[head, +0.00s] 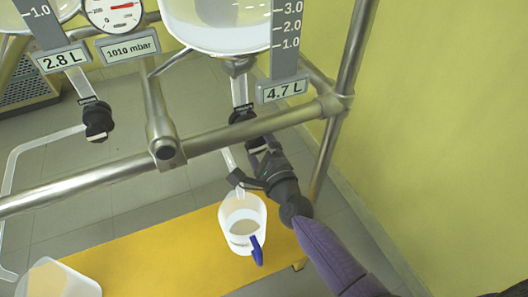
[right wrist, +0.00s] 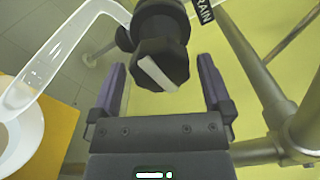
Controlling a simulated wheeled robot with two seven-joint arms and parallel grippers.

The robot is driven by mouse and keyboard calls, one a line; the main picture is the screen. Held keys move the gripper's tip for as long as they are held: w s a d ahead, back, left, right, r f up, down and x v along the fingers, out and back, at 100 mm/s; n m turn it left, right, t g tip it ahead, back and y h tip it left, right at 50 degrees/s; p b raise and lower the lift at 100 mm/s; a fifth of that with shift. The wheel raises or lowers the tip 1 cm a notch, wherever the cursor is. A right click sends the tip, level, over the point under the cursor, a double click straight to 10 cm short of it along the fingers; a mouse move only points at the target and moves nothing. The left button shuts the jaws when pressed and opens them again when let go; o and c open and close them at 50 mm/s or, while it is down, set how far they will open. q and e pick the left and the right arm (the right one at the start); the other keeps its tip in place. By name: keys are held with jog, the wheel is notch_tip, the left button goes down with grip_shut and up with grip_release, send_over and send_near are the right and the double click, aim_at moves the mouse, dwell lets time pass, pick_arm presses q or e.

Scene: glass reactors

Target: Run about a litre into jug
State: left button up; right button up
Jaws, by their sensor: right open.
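The white jug (head: 236,241) with a blue handle stands on the yellow bench, under the glass outlet (head: 236,178) of the right-hand vessel (head: 220,38), whose display reads 4.7 L. Greyish contents show inside the jug; their level is unclear. The jug's rim also shows in the right wrist view (right wrist: 35,125). My right gripper (head: 262,163) is at the drain valve. In the right wrist view its open fingers (right wrist: 160,78) stand either side of the dark valve knob (right wrist: 172,58), which has a slanted white stripe. I cannot tell whether liquid is running. My left gripper is out of view.
A second valve (head: 98,121) hangs under the 2.8 L vessel. A pale container (head: 58,280) sits on the yellow bench (head: 150,250) at the left.

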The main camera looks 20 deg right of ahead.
jog(key=s+p, duration=0.2)
jog(key=s, duration=0.7)
jog(key=shift+s+d, duration=0.15)
jog(key=shift+s, duration=0.1)
